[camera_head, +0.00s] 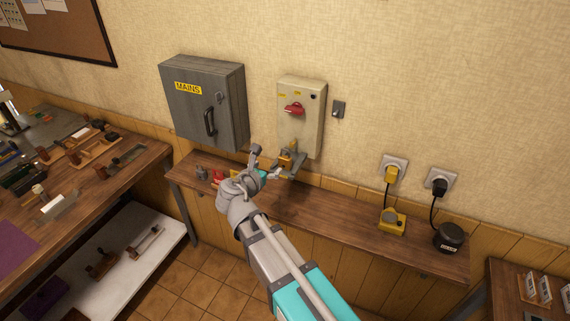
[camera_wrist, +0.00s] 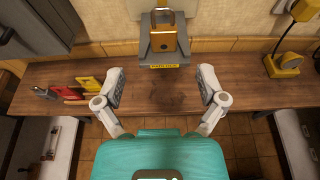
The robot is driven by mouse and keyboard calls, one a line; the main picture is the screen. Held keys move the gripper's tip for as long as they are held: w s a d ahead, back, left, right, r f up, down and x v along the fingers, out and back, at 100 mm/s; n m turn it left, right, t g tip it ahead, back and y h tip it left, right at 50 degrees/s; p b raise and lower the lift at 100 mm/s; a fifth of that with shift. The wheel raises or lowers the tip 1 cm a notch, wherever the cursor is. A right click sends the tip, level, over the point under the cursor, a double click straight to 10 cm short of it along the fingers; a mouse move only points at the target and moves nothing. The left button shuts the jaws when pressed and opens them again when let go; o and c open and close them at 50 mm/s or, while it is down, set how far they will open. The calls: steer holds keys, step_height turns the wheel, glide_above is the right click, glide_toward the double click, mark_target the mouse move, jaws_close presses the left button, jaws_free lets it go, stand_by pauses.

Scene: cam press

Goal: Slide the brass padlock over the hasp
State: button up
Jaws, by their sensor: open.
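The brass padlock (camera_wrist: 164,43) stands upright on a small grey holder (camera_wrist: 158,60) with a yellow label, ahead of my gripper in the wrist view. In the head view the padlock (camera_head: 286,160) shows small, at the foot of the cream switch box. My gripper (camera_wrist: 160,88) is open and empty, its two fingers spread wide on either side, short of the padlock and apart from it. In the head view my gripper (camera_head: 268,165) is beside the holder, partly hidden by my arm. I cannot make out the hasp clearly in either view.
A cream switch box (camera_head: 301,115) with a red rotary handle (camera_head: 294,109) is on the wall. A grey mains cabinet (camera_head: 205,105) hangs to its left. The wooden shelf (camera_head: 340,220) below carries red and yellow tags (camera_wrist: 88,85), a yellow device (camera_head: 392,221) and a black device (camera_head: 449,236).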

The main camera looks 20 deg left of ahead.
mark_target(285, 157)
steer(key=b+x, duration=0.1)
steer(key=x, duration=0.6)
steer(key=shift+b, duration=0.4)
steer(key=shift+w, duration=0.15)
steer(key=shift+d+b+x, duration=0.15)
steer(key=shift+b+x, duration=0.2)
steer(key=shift+x, duration=0.9)
steer(key=shift+d+b+x, duration=0.1)
steer(key=shift+b+x, duration=0.2)
steer(key=shift+x, duration=0.95)
steer(key=shift+r, duration=0.15)
steer(key=shift+c, duration=0.3)
jaws_close()
